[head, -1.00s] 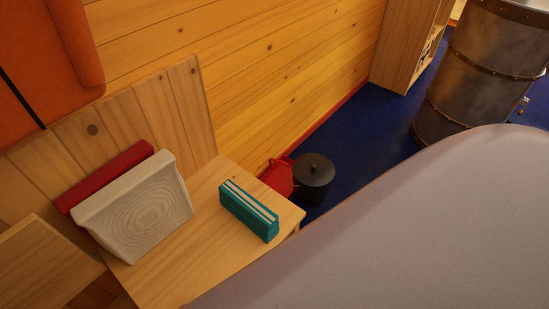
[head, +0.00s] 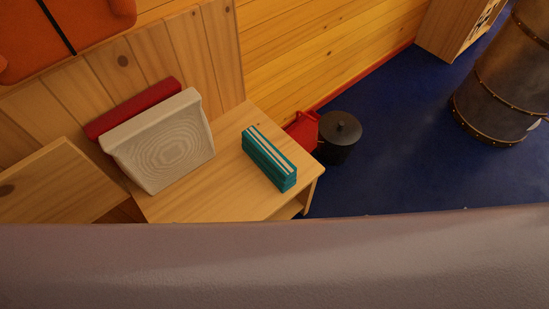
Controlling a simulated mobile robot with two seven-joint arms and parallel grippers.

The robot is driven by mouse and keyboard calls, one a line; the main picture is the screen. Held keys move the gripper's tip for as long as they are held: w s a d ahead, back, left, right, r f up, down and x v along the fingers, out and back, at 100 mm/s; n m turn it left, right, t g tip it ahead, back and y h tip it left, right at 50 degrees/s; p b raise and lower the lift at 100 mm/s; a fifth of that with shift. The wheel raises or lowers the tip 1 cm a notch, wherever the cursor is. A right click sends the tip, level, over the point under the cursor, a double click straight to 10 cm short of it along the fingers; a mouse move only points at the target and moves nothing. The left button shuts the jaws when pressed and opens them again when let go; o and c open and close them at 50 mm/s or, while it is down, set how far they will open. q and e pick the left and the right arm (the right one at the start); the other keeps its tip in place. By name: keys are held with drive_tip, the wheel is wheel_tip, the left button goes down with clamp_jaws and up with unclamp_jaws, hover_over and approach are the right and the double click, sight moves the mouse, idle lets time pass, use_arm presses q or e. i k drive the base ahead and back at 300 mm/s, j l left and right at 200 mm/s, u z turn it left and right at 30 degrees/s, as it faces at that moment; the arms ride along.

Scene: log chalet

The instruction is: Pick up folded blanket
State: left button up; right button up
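The folded blanket (head: 270,160) appears to be the teal bundle with white stripes. It lies on the right part of a low wooden bench (head: 215,200), close to the bench's right end. Nothing touches it from above. Neither of my grippers shows in the head view. A broad grey surface hides the whole lower part of the view.
A pale grey cushion-like piece (head: 160,145) leans against a red one (head: 135,108) on the bench's left. Right of the bench, a red object (head: 303,130) and a black lidded pot (head: 340,135) stand on blue floor (head: 400,150). A metal barrel (head: 505,85) stands farther right.

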sight(283, 173)
drive_tip(key=i+l+u, duration=0.25)
drive_tip(key=l+u, duration=0.15)
drive_tip(key=l, duration=1)
drive_tip(key=l+u, duration=0.45)
drive_tip(key=l, duration=0.95)
drive_tip(key=i, duration=0.05)
